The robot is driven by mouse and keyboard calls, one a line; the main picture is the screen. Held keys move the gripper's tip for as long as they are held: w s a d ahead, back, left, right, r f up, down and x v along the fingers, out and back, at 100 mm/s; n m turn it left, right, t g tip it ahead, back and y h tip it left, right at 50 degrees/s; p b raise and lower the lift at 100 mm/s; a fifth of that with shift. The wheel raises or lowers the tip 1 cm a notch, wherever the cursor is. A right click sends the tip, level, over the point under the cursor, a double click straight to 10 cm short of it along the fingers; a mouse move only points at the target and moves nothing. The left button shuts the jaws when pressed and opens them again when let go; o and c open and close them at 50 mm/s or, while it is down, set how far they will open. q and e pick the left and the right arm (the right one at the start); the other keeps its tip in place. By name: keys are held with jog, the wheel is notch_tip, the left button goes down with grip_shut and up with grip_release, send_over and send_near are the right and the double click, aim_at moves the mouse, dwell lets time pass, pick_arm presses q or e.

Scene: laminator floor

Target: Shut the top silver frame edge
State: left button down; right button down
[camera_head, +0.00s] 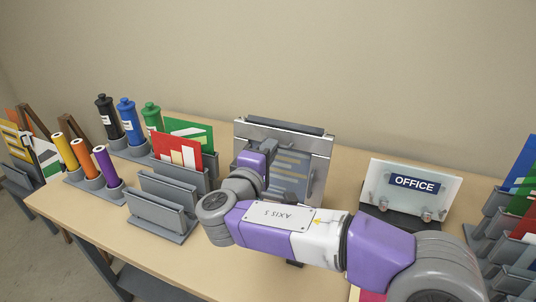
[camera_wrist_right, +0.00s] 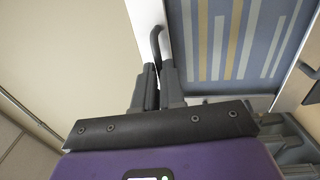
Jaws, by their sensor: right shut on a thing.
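The snap frame (camera_head: 318,180) stands upright near the back middle of the table, with a blue striped poster (camera_head: 293,163). Its top silver frame edge (camera_head: 300,141) runs across the top, below a dark grey bar (camera_head: 285,125); I cannot tell how far it is open. In the right wrist view a silver edge (camera_wrist_right: 146,18) runs beside the poster (camera_wrist_right: 225,40). My right gripper (camera_wrist_right: 158,72) is shut on a dark grey bent handle (camera_wrist_right: 155,42) at this edge. My left gripper is out of view.
An OFFICE sign (camera_head: 414,184) on a dark base stands right of the frame. Grey holders (camera_head: 160,215) with folders, and coloured bottles (camera_head: 127,118), stand to the left. More folders (camera_head: 520,200) are at the far right. A plain wall is behind.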

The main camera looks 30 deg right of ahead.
jog(key=shift+d+f+h, duration=0.1)
jog(key=shift+h, duration=0.2)
jog(key=c, duration=1.2)
grip_release()
jog(key=shift+s, duration=0.1)
jog(key=p+v, duration=0.1)
jog(key=v, duration=0.6)
jog(key=shift+s+a, duration=0.2)
